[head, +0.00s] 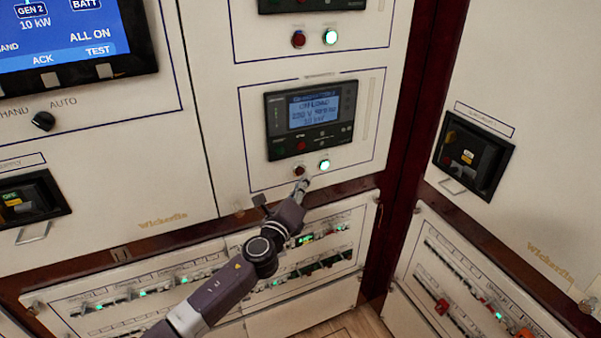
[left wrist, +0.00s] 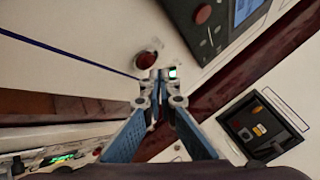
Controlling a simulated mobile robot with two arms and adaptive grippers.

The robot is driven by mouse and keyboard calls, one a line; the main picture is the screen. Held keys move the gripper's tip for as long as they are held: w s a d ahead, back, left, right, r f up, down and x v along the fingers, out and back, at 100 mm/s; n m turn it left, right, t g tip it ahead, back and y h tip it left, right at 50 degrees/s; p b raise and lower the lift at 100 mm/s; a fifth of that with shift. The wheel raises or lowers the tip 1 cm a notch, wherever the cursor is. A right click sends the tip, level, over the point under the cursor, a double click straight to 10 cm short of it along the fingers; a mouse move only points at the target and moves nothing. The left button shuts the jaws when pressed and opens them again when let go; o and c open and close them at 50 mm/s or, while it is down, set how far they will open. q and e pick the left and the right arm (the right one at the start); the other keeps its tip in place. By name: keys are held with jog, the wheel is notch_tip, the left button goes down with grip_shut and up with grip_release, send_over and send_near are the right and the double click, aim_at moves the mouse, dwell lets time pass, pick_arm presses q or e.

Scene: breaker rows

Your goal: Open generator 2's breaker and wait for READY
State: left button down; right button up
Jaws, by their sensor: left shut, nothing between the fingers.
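A generator controller (head: 310,118) on the white panel has a lit blue screen (head: 314,110) that seems to read ON LOAD, with voltage and 10 kW lines. Its title is too small to read. Below it sit a dark red button (head: 299,170) and a lit green button (head: 324,165). My left gripper (head: 303,181) is shut and empty, its tips just below these buttons. In the left wrist view the tips (left wrist: 159,76) are close to the red button (left wrist: 147,59) and partly cover the green one (left wrist: 173,72); I cannot tell whether they touch. My right gripper is not in view.
Another red button (head: 298,39) and lit green button (head: 330,37) sit above. A large display (head: 65,40) at upper left shows GEN 2 10 kW and ALL ON. Black breakers (head: 470,156) (head: 30,199) flank the panel, with breaker rows (head: 140,293) below.

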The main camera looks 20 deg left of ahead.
pick_arm(q)
jog(key=shift+w+a, duration=0.1)
jog(key=shift+w+a, duration=0.2)
jog(key=shift+w, duration=0.05)
jog(key=shift+w+a, duration=0.25)
jog(key=shift+a, duration=0.1)
dwell(0.7)
jog(key=shift+d, duration=0.1)
jog(key=shift+s+d, duration=0.5)
jog(key=shift+s, duration=0.1)
jog(key=shift+d, duration=0.1)
jog(key=s+d, duration=0.1)
jog(key=s+d+p, duration=0.1)
jog(key=s+d, duration=0.1)
jog(key=shift+s+d, duration=0.2)
jog(key=shift+s, duration=0.05)
dwell(0.4)
dwell(0.6)
